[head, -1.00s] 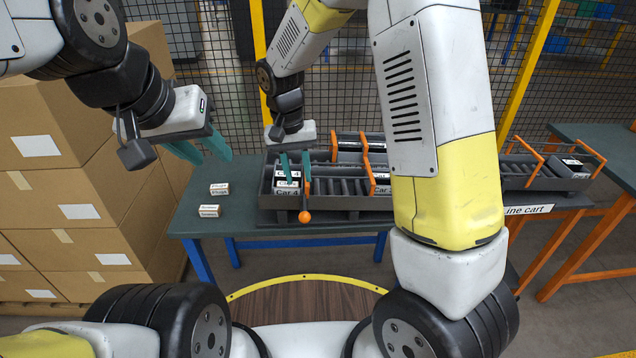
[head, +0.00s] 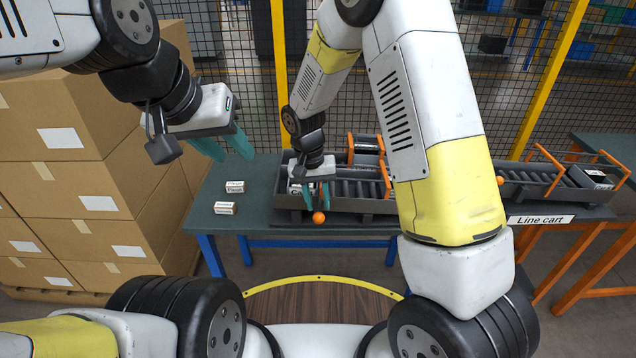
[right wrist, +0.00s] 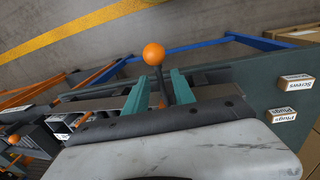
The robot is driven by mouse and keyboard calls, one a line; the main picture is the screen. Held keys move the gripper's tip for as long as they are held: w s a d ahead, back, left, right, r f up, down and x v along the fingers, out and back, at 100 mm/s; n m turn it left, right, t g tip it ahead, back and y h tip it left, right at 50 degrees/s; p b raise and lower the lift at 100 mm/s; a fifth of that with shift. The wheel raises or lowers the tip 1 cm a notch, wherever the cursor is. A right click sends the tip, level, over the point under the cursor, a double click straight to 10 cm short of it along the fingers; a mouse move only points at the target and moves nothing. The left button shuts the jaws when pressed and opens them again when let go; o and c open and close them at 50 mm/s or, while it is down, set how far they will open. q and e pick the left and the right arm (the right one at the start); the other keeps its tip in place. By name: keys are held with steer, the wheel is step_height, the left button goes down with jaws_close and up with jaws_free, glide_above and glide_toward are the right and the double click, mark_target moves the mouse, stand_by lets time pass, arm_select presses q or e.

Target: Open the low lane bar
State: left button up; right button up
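The low lane bar's lever ends in an orange ball (head: 318,217) at the front left of the lane rack. In the right wrist view the ball (right wrist: 154,54) stands beyond the fingertips, and its dark stalk (right wrist: 162,88) runs between the fingers. My right gripper (head: 318,204) is open, one finger on each side of the stalk, with gaps visible. The bar itself is mostly hidden behind this gripper. My left gripper (head: 228,152) is open and empty above the table's left side.
Two small labelled boxes, an upper one (head: 234,187) and a lower one (head: 224,208), lie left of the rack. Orange bars (head: 386,180) cross the lanes. The line cart (head: 541,219) with another orange ball (head: 500,180) stands right. Stacked cartons (head: 75,135) stand left.

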jaws_close()
stand_by(1.3)
